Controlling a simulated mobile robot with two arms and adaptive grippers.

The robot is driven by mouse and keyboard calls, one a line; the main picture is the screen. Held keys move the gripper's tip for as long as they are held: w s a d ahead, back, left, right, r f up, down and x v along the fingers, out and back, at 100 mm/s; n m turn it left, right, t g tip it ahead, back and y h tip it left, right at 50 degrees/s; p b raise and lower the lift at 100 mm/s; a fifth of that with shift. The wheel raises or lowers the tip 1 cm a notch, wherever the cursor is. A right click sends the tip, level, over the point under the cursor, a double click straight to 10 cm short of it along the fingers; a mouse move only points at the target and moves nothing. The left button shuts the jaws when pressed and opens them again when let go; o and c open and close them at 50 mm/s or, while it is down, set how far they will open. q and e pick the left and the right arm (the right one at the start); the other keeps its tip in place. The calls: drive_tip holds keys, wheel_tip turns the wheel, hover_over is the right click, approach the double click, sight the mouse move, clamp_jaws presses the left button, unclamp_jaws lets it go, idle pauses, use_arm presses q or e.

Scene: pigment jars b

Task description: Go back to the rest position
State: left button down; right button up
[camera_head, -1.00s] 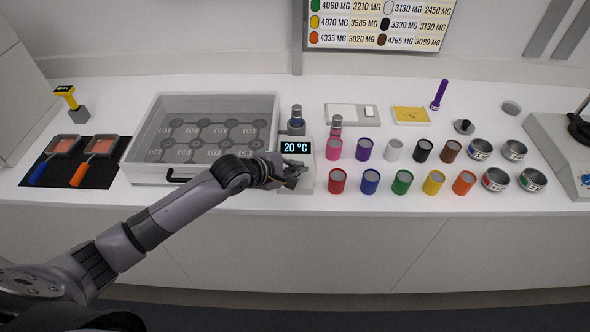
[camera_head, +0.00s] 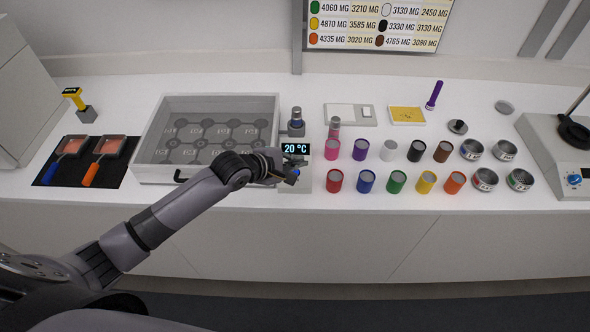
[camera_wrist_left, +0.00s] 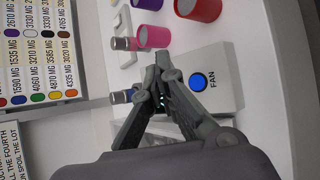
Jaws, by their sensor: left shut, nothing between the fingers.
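My left gripper (camera_head: 292,172) reaches in from the left over the counter front, at the small white box with the 20 °C display (camera_head: 296,149). In the left wrist view the left gripper (camera_wrist_left: 162,62) is shut and empty, its fingertips together above the white box (camera_wrist_left: 228,62). A blue button (camera_wrist_left: 198,82) marked FAN shows on the box beside the fingers. I cannot tell whether the fingers touch the box. My right gripper is not in view.
Several coloured jars, including a red one (camera_head: 334,181), stand close on the right. Space in front of the counter is free.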

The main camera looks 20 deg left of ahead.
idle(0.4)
use_arm(q)
drive_tip(key=s+d+f+m+g+y, duration=0.1)
drive_tip(key=s+d+f+m, duration=0.1)
drive_tip(key=s+m, duration=0.5)
drive_tip(key=s+d+f+m+g+y, duration=0.15)
drive_tip(key=s+m, duration=0.25)
drive_tip(key=s, duration=0.4)
drive_tip(key=s+a+m+g+y, duration=0.15)
drive_tip(key=s+a+m, duration=0.25)
drive_tip(key=s, duration=0.4)
drive_tip(key=s+a+m+g+y, duration=0.1)
drive_tip(key=s+a+m+g, duration=0.15)
drive_tip(key=s+m, duration=0.4)
wheel_tip(320, 180, down, 31)
drive_tip(key=s+n+b, duration=0.1)
drive_tip(key=s+b, duration=0.2)
drive_tip(key=b, duration=0.4)
drive_tip(key=s+a+f+g+b, duration=0.1)
drive_tip(key=s+a+f+b, duration=0.1)
drive_tip(key=s+f, duration=0.6)
drive_tip(key=s+a+f+g+b, duration=0.1)
drive_tip(key=s+a+f+b, duration=0.1)
drive_tip(key=s+f, duration=0.7)
wheel_tip(320, 180, down, 7)
drive_tip(key=shift+r+b, duration=0.1)
drive_tip(key=shift+b, duration=0.75)
